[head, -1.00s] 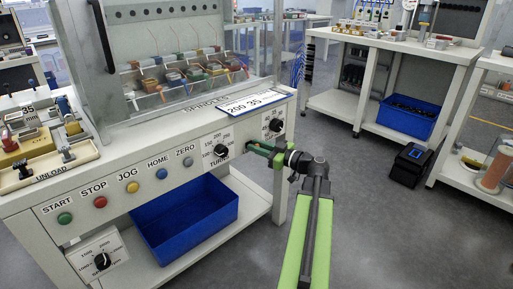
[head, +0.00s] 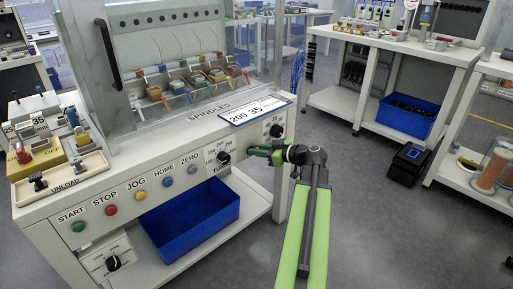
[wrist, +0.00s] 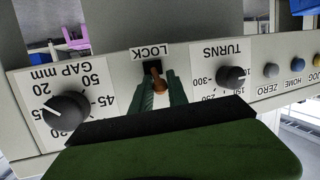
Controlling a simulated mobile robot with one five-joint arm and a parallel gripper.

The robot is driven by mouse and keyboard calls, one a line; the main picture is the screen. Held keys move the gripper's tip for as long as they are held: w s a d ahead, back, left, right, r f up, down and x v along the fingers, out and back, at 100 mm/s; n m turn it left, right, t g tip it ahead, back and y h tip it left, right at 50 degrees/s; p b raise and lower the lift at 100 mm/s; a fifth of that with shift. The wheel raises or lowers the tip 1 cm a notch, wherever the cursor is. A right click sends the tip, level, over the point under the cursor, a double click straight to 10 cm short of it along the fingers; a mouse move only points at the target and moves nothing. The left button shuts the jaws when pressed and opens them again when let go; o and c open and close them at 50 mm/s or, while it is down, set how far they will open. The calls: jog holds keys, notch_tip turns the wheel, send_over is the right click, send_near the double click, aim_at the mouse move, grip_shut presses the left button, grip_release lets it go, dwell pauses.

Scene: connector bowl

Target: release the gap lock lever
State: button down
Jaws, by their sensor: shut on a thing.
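The gap lock lever (wrist: 158,80) is a small copper-coloured lever at a dark slot under the LOCK label, upside down in the wrist view. My gripper (wrist: 160,92) has its dark green fingers on either side of the lever and is shut on it. In the head view my gripper (head: 259,150) is at the right end of the machine's front panel, between the TURNS knob and the GAP knob. The lever is hidden there by the fingers.
The GAP knob (wrist: 66,110) is left of the lever in the wrist view, and the TURNS knob (wrist: 231,78) is right of it. A blue bin (head: 190,222) stands on the shelf below the panel. Open floor lies right of the machine.

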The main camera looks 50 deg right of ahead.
jog(key=c, duration=1.3)
grip_release()
jog(key=p+v, duration=0.4)
jog(key=v, duration=1.3)
jog(key=shift+s, duration=0.2)
jog(key=shift+d, duration=0.1)
